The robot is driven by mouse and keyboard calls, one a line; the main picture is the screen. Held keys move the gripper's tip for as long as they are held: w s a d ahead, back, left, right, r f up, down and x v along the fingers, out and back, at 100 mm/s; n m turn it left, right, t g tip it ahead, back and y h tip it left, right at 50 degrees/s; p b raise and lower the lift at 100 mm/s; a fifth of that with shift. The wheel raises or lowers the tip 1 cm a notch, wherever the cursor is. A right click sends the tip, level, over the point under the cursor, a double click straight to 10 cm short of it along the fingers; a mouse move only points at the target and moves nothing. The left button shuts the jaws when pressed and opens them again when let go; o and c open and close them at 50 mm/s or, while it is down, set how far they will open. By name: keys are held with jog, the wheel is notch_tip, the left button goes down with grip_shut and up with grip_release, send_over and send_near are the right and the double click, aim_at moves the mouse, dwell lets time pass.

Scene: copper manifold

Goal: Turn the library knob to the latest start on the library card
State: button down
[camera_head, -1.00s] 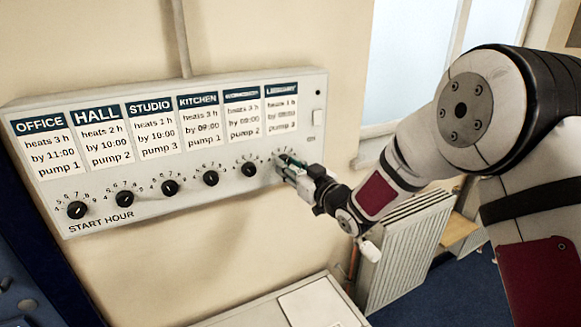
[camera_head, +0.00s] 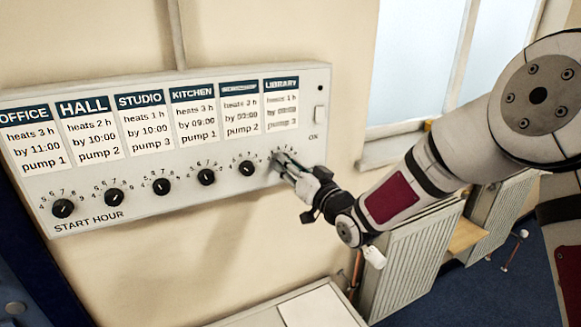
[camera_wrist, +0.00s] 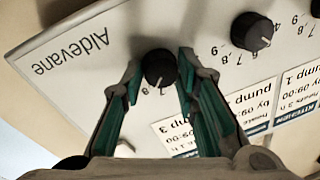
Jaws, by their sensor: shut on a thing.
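The library card (camera_head: 281,108) is at the right end of the row on the white panel. It reads "heats 1 h", with a blurred hour line and a pump line. The library knob below it is hidden by my gripper (camera_head: 284,166) in the head view. In the wrist view, the panel appears upside down and the black library knob (camera_wrist: 159,68) sits between the green-padded fingers of my gripper (camera_wrist: 158,80). The gripper is shut on it. A pale pointer mark shows near the knob's lower edge, by the numerals 7 and 8; its exact setting is unclear.
The workshop knob (camera_head: 247,168) is close to the left of my gripper; it also shows in the wrist view (camera_wrist: 252,31). A small OK button (camera_head: 319,113) is at the panel's right.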

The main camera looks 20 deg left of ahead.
jog(key=c, duration=1.2)
grip_release()
jog(key=v, duration=1.2)
